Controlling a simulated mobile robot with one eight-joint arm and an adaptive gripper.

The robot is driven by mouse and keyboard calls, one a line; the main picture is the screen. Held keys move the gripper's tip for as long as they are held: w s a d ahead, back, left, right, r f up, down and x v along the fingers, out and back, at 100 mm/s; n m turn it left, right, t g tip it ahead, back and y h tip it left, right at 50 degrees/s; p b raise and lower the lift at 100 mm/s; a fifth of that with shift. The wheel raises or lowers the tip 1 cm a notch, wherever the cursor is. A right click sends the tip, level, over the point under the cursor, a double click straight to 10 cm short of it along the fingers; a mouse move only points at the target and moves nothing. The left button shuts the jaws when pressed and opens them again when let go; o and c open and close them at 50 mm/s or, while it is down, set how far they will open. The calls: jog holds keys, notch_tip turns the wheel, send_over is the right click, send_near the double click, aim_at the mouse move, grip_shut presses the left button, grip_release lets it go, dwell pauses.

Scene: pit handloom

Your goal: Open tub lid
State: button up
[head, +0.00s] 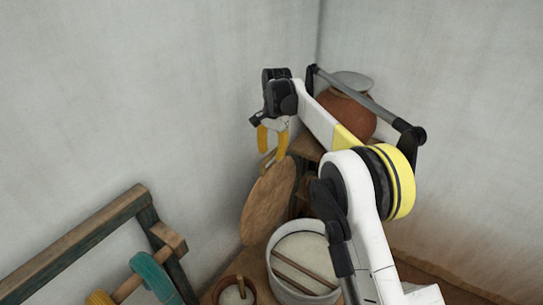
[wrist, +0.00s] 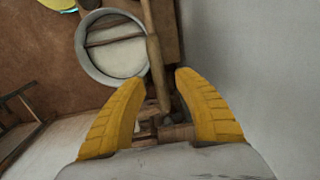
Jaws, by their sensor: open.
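The tub (head: 300,290) is a pale grey, round vessel with whitish contents, low in the head view. It also shows in the wrist view (wrist: 84,56). The round wooden lid (head: 266,203) stands up steeply at the tub's back left, off the mouth, which is uncovered. In the wrist view the lid (wrist: 153,62) shows nearly edge-on as a narrow brown strip beside the tub. My gripper (head: 272,143) is open and empty, pointing down above the lid's upper edge. In the wrist view the lid's edge lies between the yellow fingers (wrist: 152,80); contact cannot be told.
Wooden bars (head: 303,272) cross the tub's mouth. A small brown bowl (head: 250,286) stands at its left. A clay pot (head: 349,112) with a pale cover stands behind my arm. A wooden frame with teal and yellow spools (head: 152,273) is at lower left. Walls close the corner.

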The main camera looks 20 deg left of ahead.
notch_tip(320, 180, up, 10)
jog(key=shift+d+r, duration=0.25)
jog(key=shift+d, duration=0.1)
jog(key=shift+s, duration=0.1)
jog(key=s+d+r+t+b, duration=0.1)
jog(key=d+r+b, duration=0.15)
jog(key=d, duration=0.35)
jog(key=s+d+r+b, duration=0.1)
jog(key=d+b, duration=0.2)
jog(key=d, duration=0.2)
jog(key=s+d+f+n+t+b, duration=0.25)
jog(key=s+d+b, duration=0.25)
jog(key=s+d, duration=0.65)
jog(key=s+d+f+t+b, duration=0.1)
jog(key=s+d+f+b, duration=0.3)
jog(key=s+d+f, duration=0.4)
jog(key=s+d+f+n+t+b, duration=0.1)
jog(key=s+d+f+b, duration=0.3)
jog(key=s+d+f, duration=0.4)
jog(key=s+f+t, duration=0.1)
jog(key=s+f, duration=0.4)
jog(key=shift+s+h, duration=0.2)
jog(key=shift+h, duration=0.2)
